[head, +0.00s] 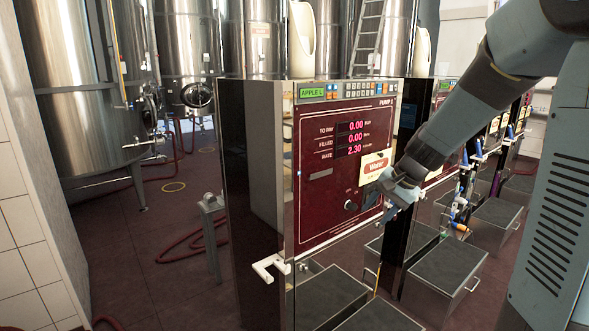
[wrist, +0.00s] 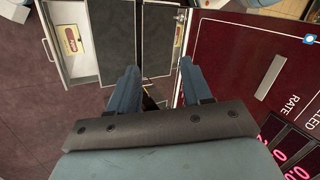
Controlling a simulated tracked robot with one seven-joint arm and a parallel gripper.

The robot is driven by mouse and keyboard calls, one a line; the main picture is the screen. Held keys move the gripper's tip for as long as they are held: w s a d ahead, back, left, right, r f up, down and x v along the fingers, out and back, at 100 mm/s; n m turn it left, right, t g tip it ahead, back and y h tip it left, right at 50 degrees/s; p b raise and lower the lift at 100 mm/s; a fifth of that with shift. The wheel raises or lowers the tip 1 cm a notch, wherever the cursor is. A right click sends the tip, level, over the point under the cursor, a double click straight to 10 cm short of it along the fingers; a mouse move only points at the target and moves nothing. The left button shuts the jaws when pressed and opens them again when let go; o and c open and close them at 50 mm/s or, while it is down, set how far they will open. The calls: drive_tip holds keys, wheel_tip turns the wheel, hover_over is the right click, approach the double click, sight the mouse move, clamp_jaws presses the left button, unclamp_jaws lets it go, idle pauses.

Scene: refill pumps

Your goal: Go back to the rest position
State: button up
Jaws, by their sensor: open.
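My gripper (head: 398,190) is in front of the right part of the dark red pump panel (head: 313,215) in the head view, near a cream label card. In the wrist view my gripper (wrist: 158,80) shows two blue-grey fingers held apart with nothing between them. The panel (wrist: 240,55) fills the right side of that view, turned round. I cannot tell whether a finger touches the panel. My arm comes in from the upper right of the head view.
An off-white holder (head: 271,268) sticks out at the pump's lower left. Grey step boxes (head: 440,272) stand along the row of pumps at right. Steel tanks (head: 75,80) stand behind at left, with a red hose (head: 190,240) on the floor. A tiled wall (head: 22,230) is at far left.

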drive_tip(key=s+d+r+n+t+h, duration=0.1)
drive_tip(key=s+r, duration=0.4)
drive_tip(key=s, duration=0.7)
drive_tip(key=s+d+r+n+t+h, duration=0.1)
drive_tip(key=s+r+n+h, duration=0.2)
drive_tip(key=s, duration=0.9)
wheel_tip(320, 180, up, 2)
drive_tip(key=n, duration=0.3)
